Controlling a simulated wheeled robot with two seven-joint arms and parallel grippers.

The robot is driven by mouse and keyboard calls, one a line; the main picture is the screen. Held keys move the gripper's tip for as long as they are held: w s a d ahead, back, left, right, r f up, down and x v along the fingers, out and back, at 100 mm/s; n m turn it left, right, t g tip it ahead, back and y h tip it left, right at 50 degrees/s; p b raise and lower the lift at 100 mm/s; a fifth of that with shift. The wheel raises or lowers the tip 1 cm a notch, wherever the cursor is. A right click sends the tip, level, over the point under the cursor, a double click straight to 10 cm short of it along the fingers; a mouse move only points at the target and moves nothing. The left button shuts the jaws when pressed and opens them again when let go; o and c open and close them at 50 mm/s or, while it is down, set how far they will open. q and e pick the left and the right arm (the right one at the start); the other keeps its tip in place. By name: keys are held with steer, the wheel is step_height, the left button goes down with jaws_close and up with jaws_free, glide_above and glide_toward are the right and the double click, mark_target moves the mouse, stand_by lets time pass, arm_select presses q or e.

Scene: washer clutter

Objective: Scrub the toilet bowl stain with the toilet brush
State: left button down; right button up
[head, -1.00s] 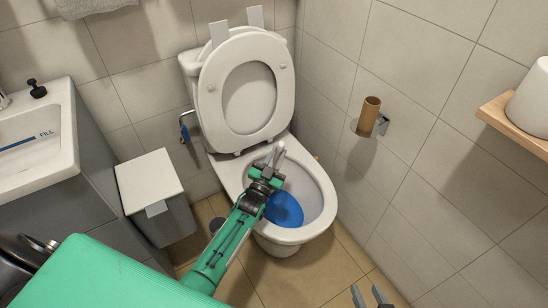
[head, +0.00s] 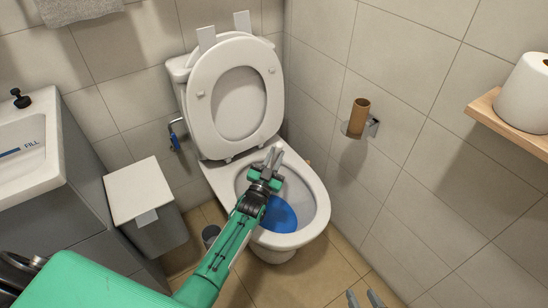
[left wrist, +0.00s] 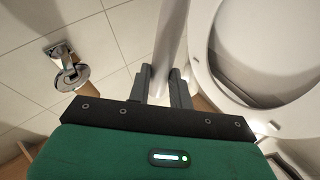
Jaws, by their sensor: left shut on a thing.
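The white toilet stands against the tiled wall with its lid and seat up. Its bowl (head: 318,195) is open, with blue water (head: 279,215) inside. My left gripper (head: 272,158) is over the back part of the bowl, shut on the light grey handle of the toilet brush. The handle (left wrist: 172,35) runs up between the fingers in the left wrist view (left wrist: 164,85). The brush head is hidden, so I cannot tell whether it touches the bowl. No stain can be made out. My right gripper (head: 364,299) is at the bottom edge, empty, with fingers apart.
A lidded bin (head: 148,215) and a sink (head: 35,150) stand left of the toilet. A small dark cup (head: 211,236) is on the floor beside it. A cardboard tube on a holder (head: 359,118) and a shelf (head: 505,122) with a paper roll (head: 528,90) are on the right wall.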

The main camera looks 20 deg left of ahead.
arm_select(q)
steer(key=shift+s+a+p, duration=1.45)
steer(key=shift+s+a, duration=0.35)
steer(key=shift+s, duration=0.5)
steer(key=shift+w+d+f+b, duration=0.1)
steer(key=shift+w+d+b, duration=0.45)
steer(key=shift+w, duration=0.3)
steer(key=shift+w+d+b, duration=0.4)
steer(key=shift+w+d, duration=0.2)
steer(key=shift+w, duration=0.25)
steer(key=shift+w+d+f+b, duration=0.1)
steer(key=shift+w+d+b, duration=0.45)
steer(key=shift+w, duration=0.3)
steer(key=shift+s+a+r+p, duration=0.1)
steer(key=shift+s+a+p, duration=0.9)
steer(key=shift+s, duration=0.2)
steer(key=shift+d, duration=0.1)
